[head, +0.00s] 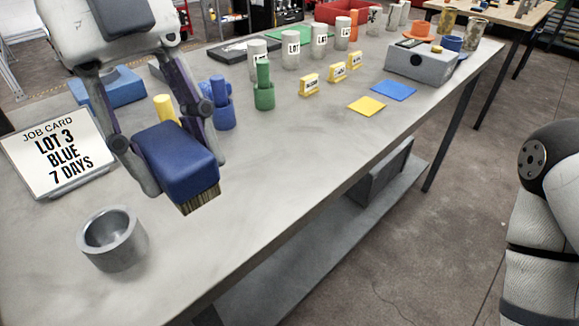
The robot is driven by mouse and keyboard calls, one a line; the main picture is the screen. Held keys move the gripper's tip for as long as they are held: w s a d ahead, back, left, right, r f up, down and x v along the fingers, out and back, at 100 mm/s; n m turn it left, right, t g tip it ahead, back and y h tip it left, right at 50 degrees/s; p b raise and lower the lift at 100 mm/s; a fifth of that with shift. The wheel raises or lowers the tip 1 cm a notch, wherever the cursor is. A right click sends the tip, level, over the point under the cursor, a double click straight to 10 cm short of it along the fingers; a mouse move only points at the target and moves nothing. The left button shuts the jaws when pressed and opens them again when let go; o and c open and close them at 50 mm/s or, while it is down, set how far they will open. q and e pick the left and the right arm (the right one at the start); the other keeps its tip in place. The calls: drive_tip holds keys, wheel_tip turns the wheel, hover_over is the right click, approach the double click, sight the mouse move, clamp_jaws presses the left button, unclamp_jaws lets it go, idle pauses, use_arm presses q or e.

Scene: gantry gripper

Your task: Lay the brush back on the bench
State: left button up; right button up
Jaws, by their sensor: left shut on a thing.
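My left gripper (178,165) is shut on the brush (176,155), which has a blue block-shaped body and tan bristles at its lower end. The brush is held tilted, bristles downward, over the near left part of the grey bench (290,170). It looks apart from the bench top, but the exact gap cannot be told. Part of the brush is hidden by the gripper's fingers. My right arm shows at the right edge; its gripper is not in view.
A grey cup (112,240) stands near left, by the job card (58,152). Blue (221,108) and green (264,88) holders stand behind the brush. White LOT cylinders (290,50), yellow tags (310,85) and a grey box (422,62) stand farther back. The bench right of the brush is clear.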

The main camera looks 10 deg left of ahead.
use_arm(q)
drive_tip(key=w+f, duration=0.3)
drive_tip(key=w, duration=0.1)
drive_tip(key=w+d+f+b, duration=0.1)
drive_tip(key=w+f, duration=0.2)
drive_tip(key=w, duration=0.1)
drive_tip(key=w+d+f+b, duration=0.1)
drive_tip(key=w+f, duration=0.2)
drive_tip(key=w, duration=0.1)
drive_tip(key=shift+w, duration=0.15)
drive_tip(key=shift+w+d+f, duration=0.1)
drive_tip(key=shift+w+f, duration=0.15)
drive_tip(key=shift+f, duration=0.1)
drive_tip(key=shift+w+f, duration=0.2)
drive_tip(key=shift+f, duration=1.4)
use_arm(e)
drive_tip(key=shift+g, duration=0.8)
drive_tip(key=shift+s+a+f, duration=0.1)
drive_tip(key=shift+s+f, duration=1.55)
drive_tip(key=shift+s, duration=0.25)
use_arm(q)
drive_tip(key=shift+f, duration=0.1)
drive_tip(key=o, duration=1.1)
drive_tip(key=shift+f, duration=0.1)
drive_tip(key=v, duration=1.2)
drive_tip(key=shift+r+b, duration=0.2)
drive_tip(key=shift+b, duration=0.2)
use_arm(e)
drive_tip(key=shift+s+f, duration=0.25)
